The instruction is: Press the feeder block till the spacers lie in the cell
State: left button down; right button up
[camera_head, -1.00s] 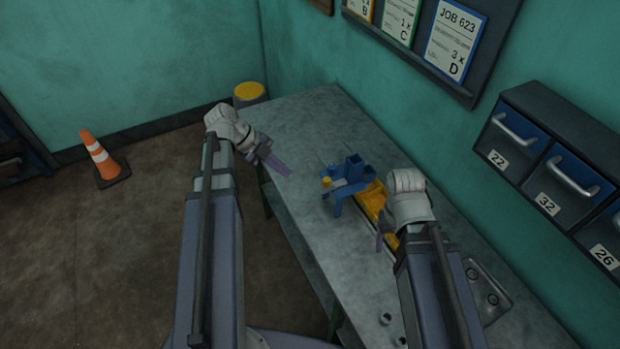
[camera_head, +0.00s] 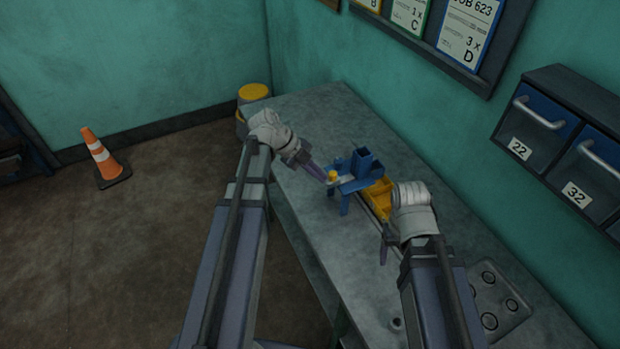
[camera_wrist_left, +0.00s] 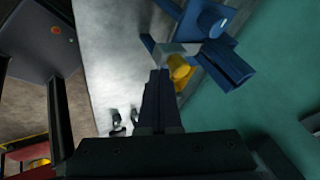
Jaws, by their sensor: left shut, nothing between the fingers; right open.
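A blue feeder (camera_head: 362,166) with an upright hopper stands on legs on the grey bench. A yellow tray with cells (camera_head: 379,198) sits just right of the feeder. My right gripper (camera_head: 384,246) is open, in front of the tray. I cannot make out spacers.
The bench (camera_head: 300,112) is clear behind the feeder. A grey plate with round holes (camera_head: 495,300) lies at its near right, and a small grey cylinder (camera_head: 397,323) near the front. Drawers (camera_head: 545,125) hang on the wall at right. An orange cone (camera_head: 101,155) stands on the floor.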

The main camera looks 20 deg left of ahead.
aim_at(337, 177)
pick_arm(q)
jog(key=shift+w+d, duration=0.15)
jog(key=w+d, duration=0.4)
dwell(0.4)
jog(key=shift+s, duration=0.1)
pick_arm(e)
jog(key=shift+a, duration=0.1)
